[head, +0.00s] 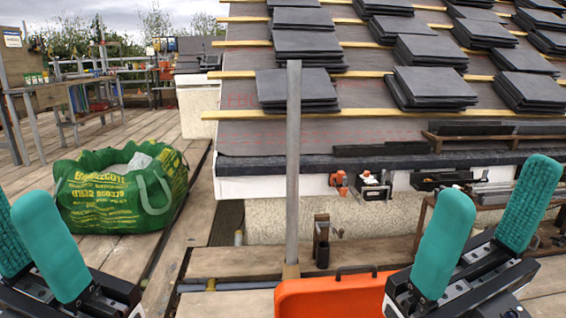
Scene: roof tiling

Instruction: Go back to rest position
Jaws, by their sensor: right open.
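My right gripper (499,180) is at the lower right, with its two teal fingers spread wide and nothing between them. My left gripper (17,205) is at the lower left, partly cut off by the picture edge. Its teal fingers stand apart, with the ridged inner pad of one showing, and I see nothing held. Both grippers point up and forward, in front of the roof. Stacks of dark slates (433,87) lie in rows on the wooden battens (352,113) of the sloping roof (240,137).
A green bag (100,208) stands on the plank deck at left. A grey upright pole (293,165) rises in the middle. An orange container (335,297) is low between the grippers. A metal bench with tools (490,195) stands at right. The deck (150,122) behind the bag is clear.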

